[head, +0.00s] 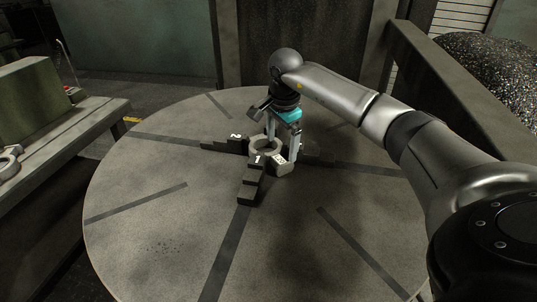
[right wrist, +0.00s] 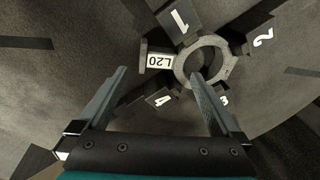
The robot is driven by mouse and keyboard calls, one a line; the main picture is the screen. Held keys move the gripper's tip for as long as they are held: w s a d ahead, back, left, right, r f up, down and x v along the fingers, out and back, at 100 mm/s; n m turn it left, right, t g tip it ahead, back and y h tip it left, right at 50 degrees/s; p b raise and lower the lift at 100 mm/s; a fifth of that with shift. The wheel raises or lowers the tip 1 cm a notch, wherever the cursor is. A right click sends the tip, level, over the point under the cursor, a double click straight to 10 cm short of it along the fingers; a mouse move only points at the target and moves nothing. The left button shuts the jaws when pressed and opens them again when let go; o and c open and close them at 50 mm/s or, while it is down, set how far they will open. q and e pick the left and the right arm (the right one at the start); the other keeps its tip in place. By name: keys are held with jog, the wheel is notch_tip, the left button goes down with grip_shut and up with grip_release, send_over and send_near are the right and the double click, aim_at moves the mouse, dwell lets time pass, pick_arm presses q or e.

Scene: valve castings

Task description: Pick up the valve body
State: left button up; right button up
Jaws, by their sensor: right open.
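The valve body (head: 262,144) is a grey ring with a side stub labelled L20 (head: 279,159). It sits at the centre of the round table among dark stepped jaws. In the right wrist view the valve body (right wrist: 181,67) shows its ring and the L20 stub to the left. My right gripper (head: 282,150) is open and points down over the valve body. In the right wrist view the fingertips of my right gripper (right wrist: 158,73) lie either side of the stub, one near the ring's edge. I cannot tell whether they touch. My left gripper is out of view.
Numbered jaws, such as jaw 1 (head: 251,182) and jaw 2 (head: 228,143), surround the valve body. The round table (head: 150,215) is otherwise bare. A bench (head: 45,135) at the left holds another grey ring part (head: 9,157). A bin of dark granules (head: 490,70) stands at the right.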

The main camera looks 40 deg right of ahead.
aim_at(280, 159)
jog(key=f, duration=0.3)
jog(key=w+f, duration=0.1)
jog(key=f, duration=0.1)
jog(key=shift+d+f+b, duration=0.25)
jog(key=shift+f+b, duration=0.05)
jog(key=shift+f, duration=0.05)
grip_shut()
jog(key=shift+w+r, duration=0.1)
jog(key=shift+r, duration=0.15)
dwell(0.4)
